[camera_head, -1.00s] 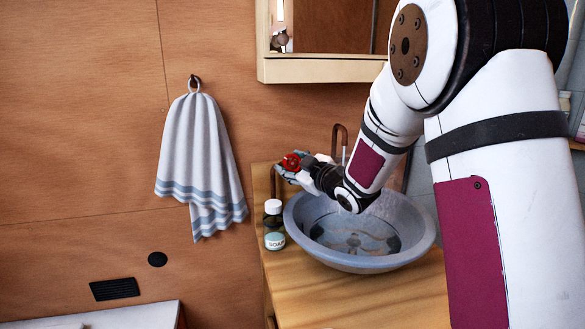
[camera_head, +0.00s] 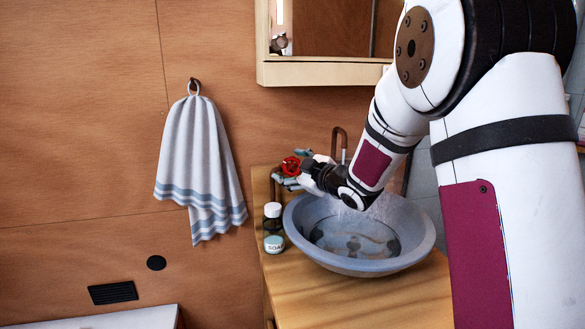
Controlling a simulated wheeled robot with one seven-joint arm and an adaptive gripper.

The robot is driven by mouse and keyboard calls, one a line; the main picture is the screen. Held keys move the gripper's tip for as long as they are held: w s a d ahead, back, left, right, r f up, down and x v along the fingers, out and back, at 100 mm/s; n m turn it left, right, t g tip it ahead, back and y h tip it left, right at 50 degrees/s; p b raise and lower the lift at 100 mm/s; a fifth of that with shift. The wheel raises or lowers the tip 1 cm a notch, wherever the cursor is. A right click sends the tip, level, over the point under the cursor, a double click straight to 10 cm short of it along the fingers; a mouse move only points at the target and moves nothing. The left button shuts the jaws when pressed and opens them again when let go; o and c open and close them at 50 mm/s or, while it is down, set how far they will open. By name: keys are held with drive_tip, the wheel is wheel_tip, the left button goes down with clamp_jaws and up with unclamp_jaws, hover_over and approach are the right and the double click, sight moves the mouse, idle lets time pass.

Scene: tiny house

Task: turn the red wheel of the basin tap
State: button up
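The red wheel (camera_head: 291,166) of the tap shows above the back left of the grey-blue basin (camera_head: 300,235). The brown bent tap spout (camera_head: 340,130) rises behind my arm; its lower part is hidden. My gripper (camera_head: 290,173) is at the wheel, reaching in from the right. One finger part shows above the wheel and another below it. I cannot tell whether the fingers touch or clasp it. A pale, water-like haze (camera_head: 352,212) shows in the basin under my wrist.
A soap bottle with a white cap (camera_head: 272,212) stands left of the basin on the wooden counter (camera_head: 345,300). A striped towel (camera_head: 200,160) hangs on the wall at left. A mirror cabinet (camera_head: 320,73) hangs above. My arm covers the right side.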

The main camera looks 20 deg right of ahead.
drive_tip(key=v, duration=1.2)
idle(2.6)
drive_tip(key=a+m+h, duration=0.2)
drive_tip(key=m+h, duration=0.1)
drive_tip(key=m, duration=0.3)
drive_tip(key=s+a+f+m+t+h, duration=0.1)
drive_tip(key=a+m+h, duration=0.1)
drive_tip(key=m, duration=0.4)
drive_tip(key=s+a+m+t+h+b, duration=0.1)
drive_tip(key=a+m+h, duration=0.1)
drive_tip(key=m+h, duration=0.2)
drive_tip(key=shift+a+f+m, duration=0.1)
drive_tip(key=shift+a+m, duration=0.05)
drive_tip(key=shift+m, duration=0.55)
drive_tip(key=shift+a+f+m, duration=0.1)
drive_tip(key=shift+a+m, duration=0.05)
drive_tip(key=shift+m, duration=0.55)
drive_tip(key=w+d, duration=0.1)
drive_tip(key=w, duration=0.8)
drive_tip(key=w+d, duration=0.1)
drive_tip(key=w, duration=0.3)
drive_tip(key=shift+w+d+b, duration=0.2)
drive_tip(key=shift+d+b, duration=0.1)
